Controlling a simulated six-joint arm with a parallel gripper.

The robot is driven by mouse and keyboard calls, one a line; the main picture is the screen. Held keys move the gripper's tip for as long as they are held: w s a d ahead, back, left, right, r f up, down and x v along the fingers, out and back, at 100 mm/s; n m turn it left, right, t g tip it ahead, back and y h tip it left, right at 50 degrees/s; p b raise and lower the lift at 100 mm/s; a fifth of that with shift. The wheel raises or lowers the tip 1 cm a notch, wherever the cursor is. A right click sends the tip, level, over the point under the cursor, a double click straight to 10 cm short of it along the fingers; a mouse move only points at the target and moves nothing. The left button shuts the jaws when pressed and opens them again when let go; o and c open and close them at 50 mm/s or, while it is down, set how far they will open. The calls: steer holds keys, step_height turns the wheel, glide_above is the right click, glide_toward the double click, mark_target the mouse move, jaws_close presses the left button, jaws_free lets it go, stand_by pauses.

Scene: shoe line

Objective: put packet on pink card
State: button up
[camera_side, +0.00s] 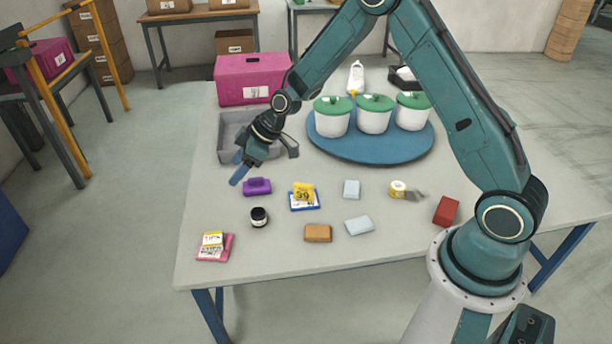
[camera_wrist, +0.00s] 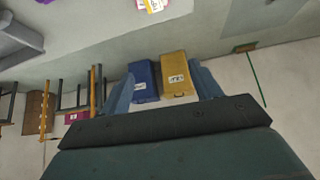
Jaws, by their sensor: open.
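In the side view a yellow and white packet (camera_side: 212,239) lies on the pink card (camera_side: 227,250) at the table's front left corner. A yellow packet (camera_side: 304,191) lies on a blue card (camera_side: 312,207) near the middle. My gripper (camera_side: 262,168) is open and appears empty, raised over the table's left part, behind and above the purple object. The wrist view shows its spread blue fingers (camera_wrist: 161,72). The packet on the pink card shows in part at that view's top edge (camera_wrist: 152,5).
A purple object (camera_side: 257,187), a dark jar (camera_side: 259,217), an orange block (camera_side: 318,233) and pale blocks (camera_side: 359,226) lie nearby. A grey tray (camera_side: 230,153) and pink box (camera_side: 250,80) stand behind. Green-lidded pots stand on a blue round board (camera_side: 372,157).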

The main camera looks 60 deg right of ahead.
steer(key=s+d+r+m+h, duration=0.1)
steer(key=s+r+m+h, duration=0.2)
steer(key=s+r, duration=1.4)
steer(key=s+d+r+m+h, duration=0.1)
steer(key=s+r+m, duration=0.1)
steer(key=s, duration=0.8)
steer(key=s+d+r+m, duration=0.2)
steer(key=s+r+m, duration=0.1)
steer(key=s, duration=0.6)
steer(key=shift+s+r+h, duration=0.4)
steer(key=shift+r, duration=0.1)
